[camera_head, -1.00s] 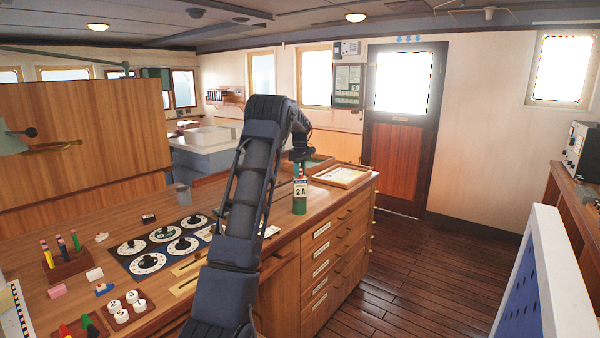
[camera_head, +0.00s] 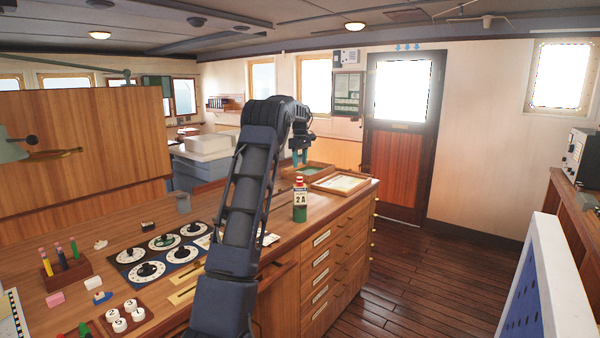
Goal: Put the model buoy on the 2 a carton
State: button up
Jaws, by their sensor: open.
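The carton marked 2 A (camera_head: 300,198) stands upright near the right edge of the wooden counter. It has a white label and a green lower part. A small red and white piece, which looks like the model buoy (camera_head: 299,181), stands upright on top of it. It is too small to tell exactly how it sits. My gripper (camera_head: 300,161), with teal fingers, points down just above the red and white piece. It is open, with a small gap below the fingertips.
Two shallow wooden trays (camera_head: 341,183) lie behind and right of the carton. A dial panel (camera_head: 161,254), a pen holder (camera_head: 66,265) and several small items occupy the counter's left part. The floor at right is clear.

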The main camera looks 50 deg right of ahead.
jog(key=shift+r, duration=1.65)
jog(key=w+a+r, duration=0.3)
jog(key=w+a, duration=0.1)
jog(key=a, duration=0.7)
jog(key=w+a+r+t+h, duration=0.1)
jog(key=w+a+r, duration=0.25)
jog(key=a, duration=0.75)
jog(key=w+a+r, duration=0.2)
jog(key=w+a, duration=0.2)
jog(key=a, duration=0.7)
jog(key=s+a, duration=0.1)
jog(key=a, duration=1.1)
jog(key=s+a+f+t, duration=0.15)
jog(key=s+a, duration=0.35)
jog(key=a, duration=0.5)
jog(key=s+a+f+t, duration=0.15)
jog(key=s+a, duration=0.35)
jog(key=a, duration=0.5)
jog(key=s+a+f+y, duration=0.1)
jog(key=s+a+f, duration=0.9)
jog(key=s, duration=0.3)
jog(key=shift+s+a+f+t, duration=0.15)
jog(key=shift+a+f+t, duration=0.15)
jog(key=shift+a, duration=0.15)
